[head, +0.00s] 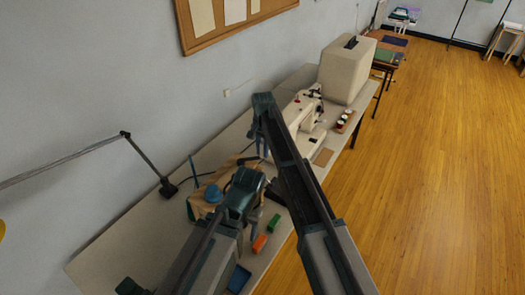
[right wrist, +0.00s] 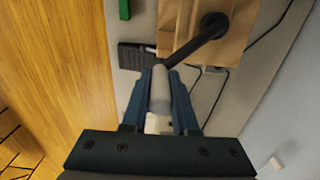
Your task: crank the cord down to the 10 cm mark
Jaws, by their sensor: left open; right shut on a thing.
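My right gripper (right wrist: 160,100) is shut on the pale grip of the crank handle (right wrist: 160,88). The black crank arm (right wrist: 192,47) runs from there to a round dark hub on the wooden device (right wrist: 238,32). In the head view the right gripper (head: 262,143) points down beside this device, which is partly hidden by my arms. My left gripper (head: 243,182) is open, lower and closer, in front of the wooden device (head: 228,173). A rounded blue piece (head: 213,193) shows at the device's left. I cannot make out the cord or the 10 cm mark.
On the table (head: 130,235), a green block (head: 274,222), an orange block (head: 259,243) and a blue tray (head: 240,278) lie near the front edge. A sewing machine (head: 300,112) and a beige case (head: 346,70) stand farther back. A lamp (head: 168,188) stands left by the wall.

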